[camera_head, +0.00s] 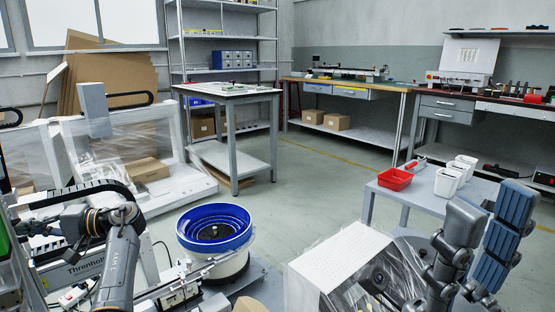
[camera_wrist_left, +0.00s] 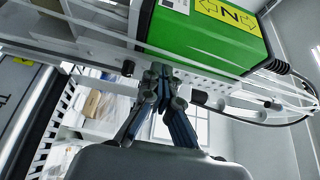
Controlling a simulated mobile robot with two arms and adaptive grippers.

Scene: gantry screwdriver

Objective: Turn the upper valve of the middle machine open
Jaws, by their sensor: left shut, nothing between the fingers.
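My left gripper (camera_wrist_left: 163,95) is in the left wrist view, its blue-padded fingers shut together with nothing between them. It is just below a green box (camera_wrist_left: 205,35) with a yellow arrow label, in front of a pale perforated rail (camera_wrist_left: 228,88). I cannot tell whether the fingertips touch anything. Small dark knob-like parts (camera_wrist_left: 198,98) sit along the rail; I cannot tell whether one is the upper valve. In the head view my left arm is at lower left. My right gripper (camera_head: 490,235) is at lower right, with blue pads; its opening is unclear.
A blue-rimmed bowl feeder (camera_head: 214,230) stands at lower centre. A plastic-wrapped white box (camera_head: 340,255) is right of it. A grey table holds a red bin (camera_head: 395,179) and white bins (camera_head: 448,180). A dark cable (camera_wrist_left: 290,122) hangs beside the rail. The central floor is clear.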

